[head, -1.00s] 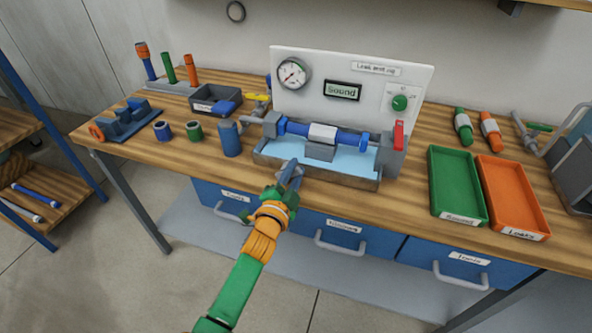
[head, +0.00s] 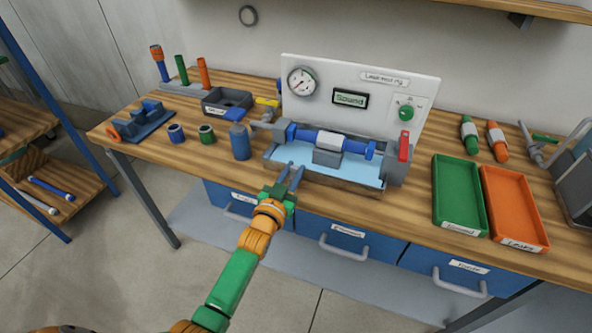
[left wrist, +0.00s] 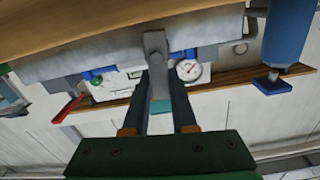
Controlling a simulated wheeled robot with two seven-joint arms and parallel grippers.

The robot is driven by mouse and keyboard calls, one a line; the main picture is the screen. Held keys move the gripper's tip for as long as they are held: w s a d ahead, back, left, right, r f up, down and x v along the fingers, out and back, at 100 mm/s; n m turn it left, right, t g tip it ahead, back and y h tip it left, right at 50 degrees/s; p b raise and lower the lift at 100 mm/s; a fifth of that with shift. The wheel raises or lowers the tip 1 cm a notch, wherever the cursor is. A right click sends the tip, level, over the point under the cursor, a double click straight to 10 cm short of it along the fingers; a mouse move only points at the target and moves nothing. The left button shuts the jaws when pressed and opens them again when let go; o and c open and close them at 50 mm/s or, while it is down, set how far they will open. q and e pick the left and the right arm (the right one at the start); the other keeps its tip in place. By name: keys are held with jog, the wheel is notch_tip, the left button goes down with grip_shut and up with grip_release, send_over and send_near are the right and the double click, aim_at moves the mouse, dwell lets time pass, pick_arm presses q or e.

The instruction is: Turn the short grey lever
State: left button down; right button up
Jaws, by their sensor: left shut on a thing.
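The short grey lever (left wrist: 155,44) shows in the left wrist view at the edge of the tank, with its lower part between my fingers. My left gripper (left wrist: 160,80) is shut on it; the two dark fingers lie on either side. In the head view my left gripper (head: 289,170) is at the front wall of the water tank (head: 330,181), and the lever is hard to make out there between the fingertips. My right gripper is not in view.
The tank holds a clamped blue and white pipe piece (head: 327,142), with a red lever (head: 404,146) at its right. A blue cylinder (head: 240,142) stands to the left. Green (head: 438,180) and orange (head: 535,215) trays lie at the right. Drawer handles (head: 342,250) stick out below.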

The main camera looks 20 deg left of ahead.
pick_arm(q)
jog(key=shift+a+r+n, duration=0.1)
jog(key=shift+a+n, duration=0.05)
jog(key=shift+n, duration=0.45)
jog(key=c, duration=1)
grip_release()
jog(key=s, duration=0.7)
jog(key=shift+a, duration=0.2)
